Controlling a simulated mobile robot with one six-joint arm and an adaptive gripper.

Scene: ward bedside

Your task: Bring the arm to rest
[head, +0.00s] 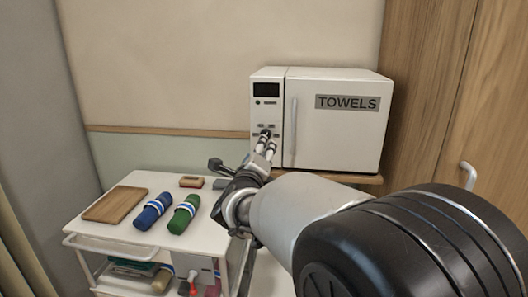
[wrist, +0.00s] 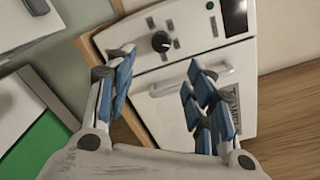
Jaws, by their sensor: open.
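My gripper (head: 267,143) is at the front of the white towel cabinet (head: 335,145), before the lower part of its control panel. The cabinet is marked TOWELS and its door looks shut. In the wrist view my gripper (wrist: 162,82) has its blue-padded fingers spread apart with nothing between them. That view shows the cabinet (wrist: 185,75) tilted beyond the fingers, with a black knob, a dark display and a door handle. I cannot tell whether the fingertips touch the panel. My arm reaches in from the lower right of the head view.
A white cart (head: 95,225) stands at the left. On it are a wooden tray (head: 115,204), a blue roll (head: 153,211), a green roll (head: 184,214) and a small brown block (head: 191,181). Several items lie below. A wooden wardrobe (head: 440,90) closes off the right.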

